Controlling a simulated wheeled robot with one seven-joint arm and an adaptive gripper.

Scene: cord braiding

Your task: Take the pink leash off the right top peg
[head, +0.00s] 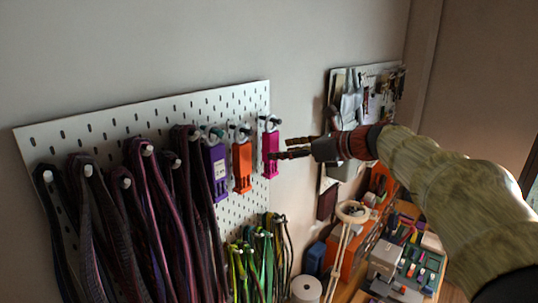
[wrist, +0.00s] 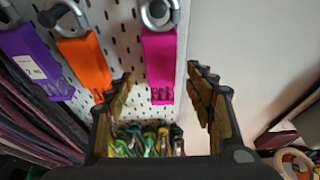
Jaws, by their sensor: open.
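The pink leash (head: 270,154) hangs by a grey clip from the rightmost peg (head: 267,119) in the top row of the white pegboard (head: 232,97). My gripper (head: 277,149) is open and empty, with its fingers beside the pink leash at its right in the head view. In the wrist view the pink leash (wrist: 159,60) and its clip (wrist: 160,14) show above the gap between the open fingers of my gripper (wrist: 163,85). The fingers do not close on it. The exact depth between fingers and leash cannot be told.
An orange leash (head: 242,167) and a purple leash (head: 216,172) hang close to the left. Dark cords (head: 150,215) fill the board's left side, and green and yellow cords (head: 262,255) hang below. A cluttered bench (head: 400,265) stands at lower right.

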